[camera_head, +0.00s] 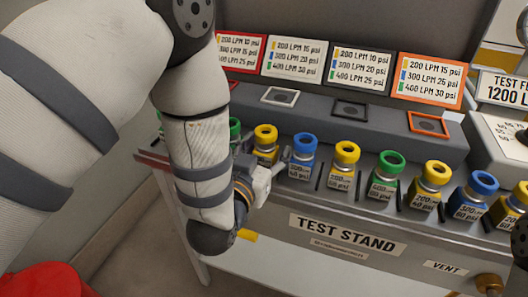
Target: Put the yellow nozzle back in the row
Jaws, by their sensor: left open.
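Several nozzles with yellow, blue and green ring tops stand upright along the test stand's front. Yellow-topped ones are at the left (265,136), in the middle (346,153), farther right (436,173) and at the right edge (517,196). I cannot tell which one the task means. My left gripper (264,160) is open at the row's left part, its fingers close to the leftmost yellow nozzle and left of a blue one (303,146). Whether it touches the nozzle is unclear. My left arm hides part of the row's left end. My right gripper is not in view.
The grey test stand (420,235) fills the middle and right. Framed label cards (293,58) stand behind the row, with square-framed recesses (350,109) below them. A gauge panel (505,135) is at the right. A red object (40,281) is at the lower left.

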